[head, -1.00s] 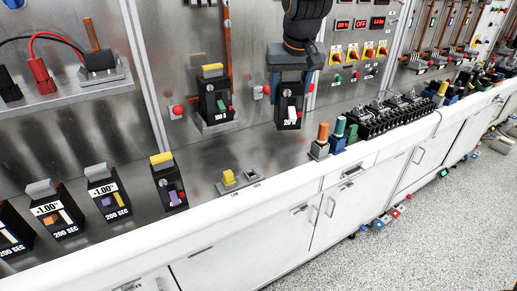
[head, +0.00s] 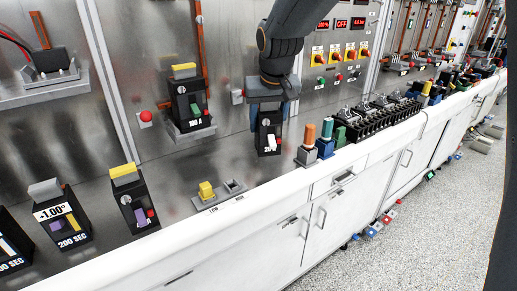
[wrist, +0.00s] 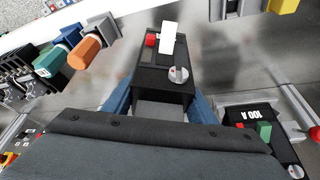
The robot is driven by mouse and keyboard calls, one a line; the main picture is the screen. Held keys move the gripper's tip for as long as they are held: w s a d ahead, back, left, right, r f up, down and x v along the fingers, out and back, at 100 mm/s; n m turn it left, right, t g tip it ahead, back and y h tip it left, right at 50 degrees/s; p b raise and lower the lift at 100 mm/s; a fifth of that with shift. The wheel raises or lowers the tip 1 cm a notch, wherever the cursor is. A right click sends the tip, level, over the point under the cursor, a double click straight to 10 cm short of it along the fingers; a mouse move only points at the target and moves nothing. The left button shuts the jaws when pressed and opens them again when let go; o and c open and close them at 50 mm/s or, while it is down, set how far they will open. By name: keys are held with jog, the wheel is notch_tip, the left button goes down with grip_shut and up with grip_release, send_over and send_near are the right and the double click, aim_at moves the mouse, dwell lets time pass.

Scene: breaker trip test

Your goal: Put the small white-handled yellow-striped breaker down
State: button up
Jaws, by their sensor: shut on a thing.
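The small black breaker (head: 264,133) has a white handle (head: 271,143). My gripper (head: 267,103) is shut on it from above and holds it upright near the bench's front edge. I cannot tell whether its base touches the bench. In the wrist view the breaker (wrist: 160,78) sits between my blue fingers, with its white handle, a red button and a round metal part showing. No yellow stripe is visible on it from here. The steel bench top (head: 170,172) lies below it.
Left of my gripper stands a 100 A breaker (head: 188,108) with a green handle. A low base (head: 210,202) with a yellow block lies in front. Orange (head: 309,140) and blue-topped connectors stand close on the right. More breakers stand at left.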

aim_at(271, 117)
jog(key=shift+f+p, duration=0.75)
jog(key=shift+f, duration=2.6)
jog(key=o, duration=1.5)
jog(key=shift+f, duration=0.15)
jog(key=b+v, duration=0.2)
jog(key=v, duration=1)
jog(key=s+d+f+g, duration=0.1)
jog(key=s+d+f, duration=0.4)
jog(key=s, duration=0.1)
jog(key=s+d+f+m+g, duration=0.1)
jog(key=s+d+f, duration=0.5)
jog(key=s+d+f+m+g+h, duration=0.1)
jog(key=s+d+f, duration=0.4)
jog(key=s+f, duration=0.1)
jog(key=shift+s+d, duration=0.15)
jog(key=shift+s, duration=0.3)
